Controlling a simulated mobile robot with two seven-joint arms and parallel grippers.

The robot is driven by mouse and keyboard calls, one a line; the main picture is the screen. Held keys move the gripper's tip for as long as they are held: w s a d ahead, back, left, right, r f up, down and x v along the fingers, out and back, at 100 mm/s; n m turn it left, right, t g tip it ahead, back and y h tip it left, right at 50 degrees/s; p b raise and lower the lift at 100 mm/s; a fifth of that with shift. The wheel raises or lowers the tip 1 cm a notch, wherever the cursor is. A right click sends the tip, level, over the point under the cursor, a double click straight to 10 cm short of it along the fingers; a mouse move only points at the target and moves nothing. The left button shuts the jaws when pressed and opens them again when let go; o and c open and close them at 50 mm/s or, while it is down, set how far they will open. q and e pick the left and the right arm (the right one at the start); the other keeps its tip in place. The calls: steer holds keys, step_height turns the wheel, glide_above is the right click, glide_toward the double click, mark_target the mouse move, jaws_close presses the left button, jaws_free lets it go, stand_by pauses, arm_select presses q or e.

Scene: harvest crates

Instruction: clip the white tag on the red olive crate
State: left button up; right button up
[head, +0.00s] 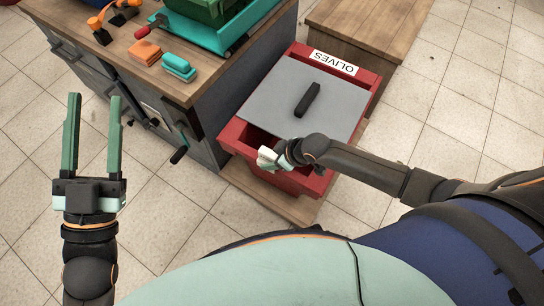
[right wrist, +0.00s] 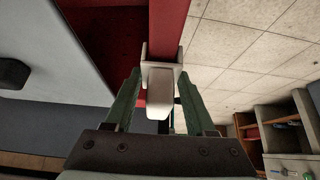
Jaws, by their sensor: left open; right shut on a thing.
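The red olive crate (head: 232,133) stands right of the workbench, with a white label (head: 333,63) reading OLIVES on its far end. A grey lid (head: 285,95) with a dark handle (head: 307,100) covers most of it, leaving a gap at the near end. My right gripper (head: 272,158) is at the crate's near rim, shut on the white tag (right wrist: 158,88). In the right wrist view, the tag's forked end meets the red rim (right wrist: 172,22) and appears to straddle it; how deeply it sits is unclear. My left gripper (head: 95,98) is open and empty over the floor at left.
The workbench (head: 190,88) holds a teal tray (head: 210,35), orange and teal blocks (head: 178,67) and hand tools, close to the crate's left. A wooden platform (head: 365,35) stands behind the crate. Tiled floor (head: 455,90) is clear on the right.

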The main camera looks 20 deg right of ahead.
steer(key=shift+f, duration=0.45)
steer(key=o, duration=1.4)
